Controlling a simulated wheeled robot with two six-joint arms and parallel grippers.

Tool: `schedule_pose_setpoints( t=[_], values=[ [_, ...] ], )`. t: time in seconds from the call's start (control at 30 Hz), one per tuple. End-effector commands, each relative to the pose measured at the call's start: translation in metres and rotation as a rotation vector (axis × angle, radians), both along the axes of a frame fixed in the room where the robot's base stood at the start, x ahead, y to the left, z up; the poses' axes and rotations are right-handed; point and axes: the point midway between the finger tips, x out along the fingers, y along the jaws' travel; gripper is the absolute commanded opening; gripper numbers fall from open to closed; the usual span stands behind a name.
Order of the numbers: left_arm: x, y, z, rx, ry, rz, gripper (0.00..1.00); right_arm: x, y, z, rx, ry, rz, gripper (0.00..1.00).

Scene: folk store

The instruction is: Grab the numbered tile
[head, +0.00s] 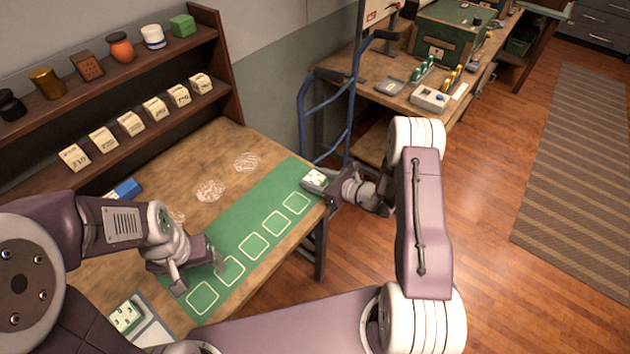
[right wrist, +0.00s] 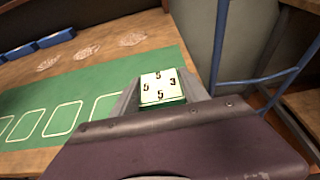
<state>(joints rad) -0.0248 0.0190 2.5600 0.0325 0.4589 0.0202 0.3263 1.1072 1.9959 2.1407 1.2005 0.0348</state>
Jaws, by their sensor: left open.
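A numbered tile (head: 315,179), white-topped with a green lower layer, is at the far right end of the green mat (head: 232,218). In the right wrist view the tile (right wrist: 160,88) shows the digits 5, 3, 5 and 5. My right gripper (head: 318,184) has a finger on each side of it and looks shut on it. Whether the tile is off the mat is hard to tell. My left gripper (head: 199,277) is open and empty over the near left part of the mat. Another green and white tile (head: 126,315) lies in a tray at the lower left.
The mat has a row of empty white outlined squares. A shelf (head: 225,75) with number cards and small jars stands behind the table. A blue hand truck (head: 350,110) stands close beyond the right gripper. A blue block (head: 125,190) sits at the table's back left.

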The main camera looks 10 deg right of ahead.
Motion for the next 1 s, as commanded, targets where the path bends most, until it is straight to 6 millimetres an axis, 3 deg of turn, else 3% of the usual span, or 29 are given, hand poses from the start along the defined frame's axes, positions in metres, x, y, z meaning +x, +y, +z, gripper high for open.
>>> schedule_pose_setpoints(
  t=[0.33,0.57,1.0],
  values=[
    [0.000,0.000,0.000,0.000,0.000,0.000,0.74,0.000,0.000,0.005,-0.001,-0.001,0.000,0.05],
    [0.000,0.000,-0.002,0.000,0.000,0.000,0.74,0.001,0.000,0.042,-0.003,-0.006,0.000,0.05],
    [0.000,0.000,-0.006,0.000,0.000,0.000,0.74,-0.077,-0.060,0.099,-0.003,-0.002,-0.005,0.05]
  ],
)
